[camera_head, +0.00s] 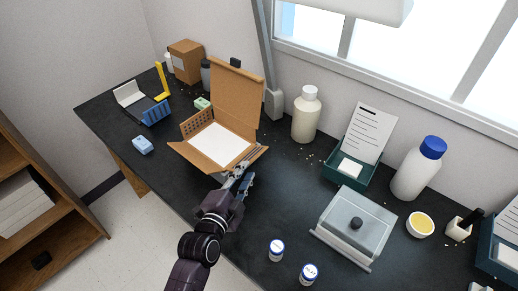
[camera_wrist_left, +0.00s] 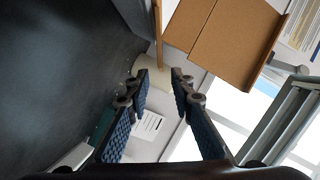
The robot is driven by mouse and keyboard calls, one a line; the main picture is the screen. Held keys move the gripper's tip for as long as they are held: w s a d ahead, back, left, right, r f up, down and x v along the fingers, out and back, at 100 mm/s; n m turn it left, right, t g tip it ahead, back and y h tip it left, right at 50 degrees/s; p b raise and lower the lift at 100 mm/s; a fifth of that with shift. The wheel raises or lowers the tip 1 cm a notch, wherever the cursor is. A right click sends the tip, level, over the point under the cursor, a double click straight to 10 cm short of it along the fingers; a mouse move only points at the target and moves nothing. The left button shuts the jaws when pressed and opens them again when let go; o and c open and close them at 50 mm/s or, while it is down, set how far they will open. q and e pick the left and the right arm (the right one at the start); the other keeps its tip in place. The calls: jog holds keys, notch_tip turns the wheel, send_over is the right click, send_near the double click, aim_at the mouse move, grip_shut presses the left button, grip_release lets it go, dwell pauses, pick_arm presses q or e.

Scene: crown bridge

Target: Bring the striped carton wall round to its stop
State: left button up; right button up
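The open brown carton (camera_head: 200,156) stands on the dark bench with a white sheet (camera_head: 219,145) inside. Its tall back panel (camera_head: 236,92) stands up, and a wall with small holes (camera_head: 198,122) is on its left. My left gripper (camera_head: 242,174) is at the carton's right front corner. In the left wrist view this gripper (camera_wrist_left: 159,74) has its fingers apart, with nothing clearly between them. A thin brown carton edge (camera_wrist_left: 158,22) lies beyond the tips, beside larger brown panels (camera_wrist_left: 228,38). My right gripper is not in view.
Two small white jars (camera_head: 277,250) and a grey lidded box (camera_head: 355,228) stand right of my arm. A cream bottle (camera_head: 306,115) and a green tray (camera_head: 335,177) are behind. A blue block (camera_head: 142,145) lies left of the carton.

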aim_at(253, 159)
pick_arm(q)
jog(key=shift+w+d, duration=0.15)
jog(key=shift+w, duration=0.4)
jog(key=x, duration=0.3)
jog(key=shift+w+p, duration=0.15)
jog(key=shift+p, duration=0.15)
jog(key=shift+x, duration=1.1)
jog(key=shift+w+d+f, duration=0.15)
jog(key=shift+w, duration=0.1)
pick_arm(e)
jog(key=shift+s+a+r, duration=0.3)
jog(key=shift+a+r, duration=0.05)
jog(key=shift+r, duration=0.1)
pick_arm(q)
grip_shut()
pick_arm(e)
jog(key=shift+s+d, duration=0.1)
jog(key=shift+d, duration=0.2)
